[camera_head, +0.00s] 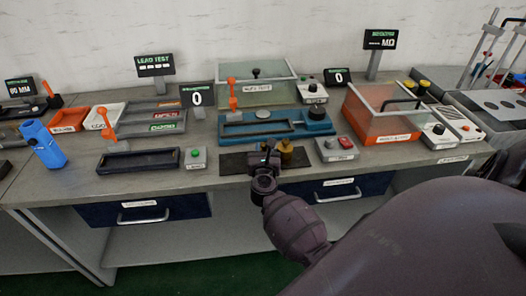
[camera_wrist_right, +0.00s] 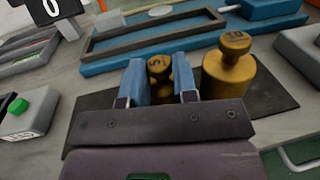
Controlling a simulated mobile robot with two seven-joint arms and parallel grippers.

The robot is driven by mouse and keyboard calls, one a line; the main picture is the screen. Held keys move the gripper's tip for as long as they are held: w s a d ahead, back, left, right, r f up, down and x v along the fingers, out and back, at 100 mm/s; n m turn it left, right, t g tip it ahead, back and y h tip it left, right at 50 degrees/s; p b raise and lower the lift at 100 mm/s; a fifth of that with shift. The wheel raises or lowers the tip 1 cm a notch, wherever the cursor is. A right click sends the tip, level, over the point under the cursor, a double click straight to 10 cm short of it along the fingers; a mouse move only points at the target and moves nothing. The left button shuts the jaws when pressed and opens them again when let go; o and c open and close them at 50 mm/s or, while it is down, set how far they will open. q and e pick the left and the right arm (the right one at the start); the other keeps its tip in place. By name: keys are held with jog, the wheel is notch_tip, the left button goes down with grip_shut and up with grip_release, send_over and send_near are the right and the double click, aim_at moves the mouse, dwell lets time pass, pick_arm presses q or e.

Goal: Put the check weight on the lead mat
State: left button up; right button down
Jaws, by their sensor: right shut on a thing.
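My right gripper (camera_head: 266,160) is over the dark mat (camera_head: 231,166) at the front of the bench. In the right wrist view, the blue fingers of my right gripper (camera_wrist_right: 159,78) are shut on a small brass weight (camera_wrist_right: 158,66) with a mark like a 5 on its knob. Its lower part is hidden by the gripper, so I cannot tell whether it touches the mat (camera_wrist_right: 92,102). A larger brass weight (camera_wrist_right: 229,68) stands upright on the mat, right of the fingers; it also shows in the head view (camera_head: 286,150). My left gripper is not in view.
A blue fixture (camera_head: 318,124) lies just behind the mat. A grey box with a green button (camera_head: 196,157) stands left, and a box with a red button (camera_head: 337,148) stands right.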

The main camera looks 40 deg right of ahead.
jog(key=shift+r, duration=0.15)
jog(key=shift+f, duration=0.25)
jog(key=c, duration=0.9)
grip_release()
jog(key=shift+r, duration=0.1)
